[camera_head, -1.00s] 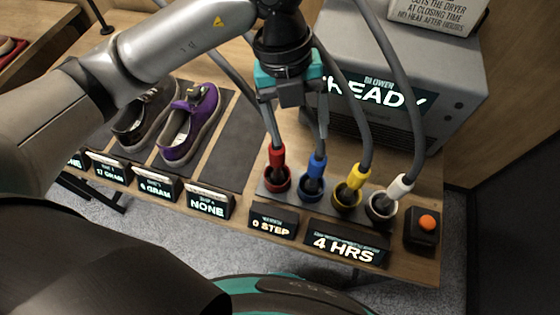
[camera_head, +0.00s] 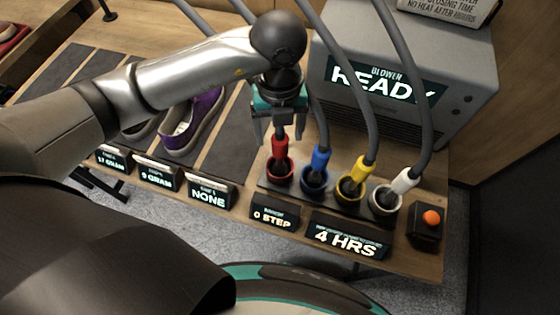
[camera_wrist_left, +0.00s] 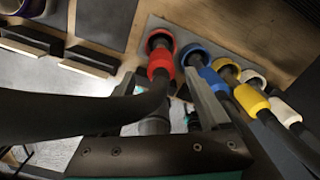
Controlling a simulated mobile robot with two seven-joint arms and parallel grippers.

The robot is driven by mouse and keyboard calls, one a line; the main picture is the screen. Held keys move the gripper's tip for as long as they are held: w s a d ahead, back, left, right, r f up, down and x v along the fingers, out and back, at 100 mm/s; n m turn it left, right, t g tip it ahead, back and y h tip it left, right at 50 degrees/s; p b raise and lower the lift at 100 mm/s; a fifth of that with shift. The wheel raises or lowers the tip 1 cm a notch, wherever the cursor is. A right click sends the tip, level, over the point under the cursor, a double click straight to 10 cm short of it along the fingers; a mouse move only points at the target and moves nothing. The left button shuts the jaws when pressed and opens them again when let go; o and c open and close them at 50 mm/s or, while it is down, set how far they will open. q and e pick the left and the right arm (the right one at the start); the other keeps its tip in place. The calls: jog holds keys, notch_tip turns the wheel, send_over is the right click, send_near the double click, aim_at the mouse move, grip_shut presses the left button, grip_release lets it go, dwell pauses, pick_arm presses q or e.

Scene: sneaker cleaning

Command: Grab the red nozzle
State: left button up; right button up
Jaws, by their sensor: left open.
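The red nozzle (camera_head: 280,147) stands in its red-rimmed holder, with its grey hose rising behind my left gripper. It also shows in the left wrist view (camera_wrist_left: 160,62), close to the fingertips. My left gripper (camera_head: 279,138) is open and points down, just above the red nozzle, with a finger on either side of its upper part in the head view. In the left wrist view the gripper (camera_wrist_left: 160,84) has the red nozzle and its hose between its two fingers. Whether the fingers touch it cannot be told. My right gripper is not seen.
Blue (camera_head: 321,160), yellow (camera_head: 361,168) and white (camera_head: 404,181) nozzles stand in holders to the right, their hoses rising close by. The blower (camera_head: 400,75) reads READY behind. A purple sneaker (camera_head: 195,120) lies to the left. An orange button (camera_head: 431,217) is at far right.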

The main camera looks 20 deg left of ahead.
aim_at(280, 154)
pick_arm(q)
jog(key=f, duration=0.4)
jog(key=shift+w+f, duration=0.2)
jog(key=shift+f, duration=0.15)
grip_shut()
dwell(1.1)
